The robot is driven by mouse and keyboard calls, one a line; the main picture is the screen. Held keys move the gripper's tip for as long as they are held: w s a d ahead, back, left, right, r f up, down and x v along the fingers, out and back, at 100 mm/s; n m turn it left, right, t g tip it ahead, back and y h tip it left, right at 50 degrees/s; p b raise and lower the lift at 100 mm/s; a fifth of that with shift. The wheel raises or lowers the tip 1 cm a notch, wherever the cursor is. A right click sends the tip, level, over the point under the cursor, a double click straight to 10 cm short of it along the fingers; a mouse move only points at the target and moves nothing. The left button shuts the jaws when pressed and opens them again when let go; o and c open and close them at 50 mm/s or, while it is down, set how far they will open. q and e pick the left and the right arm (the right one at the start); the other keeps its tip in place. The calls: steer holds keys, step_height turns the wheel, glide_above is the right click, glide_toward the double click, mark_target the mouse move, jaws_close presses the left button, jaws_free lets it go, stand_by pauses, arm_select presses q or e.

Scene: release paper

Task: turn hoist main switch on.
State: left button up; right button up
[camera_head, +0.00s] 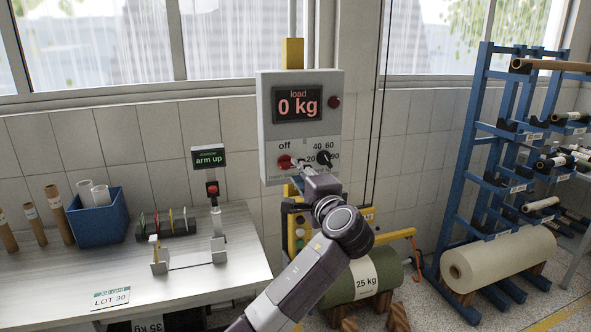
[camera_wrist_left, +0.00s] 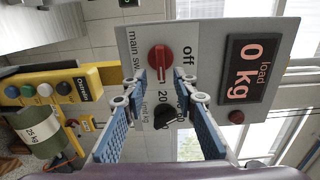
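My right gripper is out of view.
The box display (camera_head: 297,104) reads 0 kg. A yellow button panel (camera_wrist_left: 60,90) and a green 25 kg roll (camera_head: 352,284) are below. A workbench (camera_head: 190,270) with a blue bin (camera_head: 98,222) is left; a blue roll rack (camera_head: 465,160) is right.

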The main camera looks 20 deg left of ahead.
arm_select(q)
steer(key=v, duration=0.8)
steer(key=shift+s+d, duration=0.2)
steer(key=shift+d, duration=0.1)
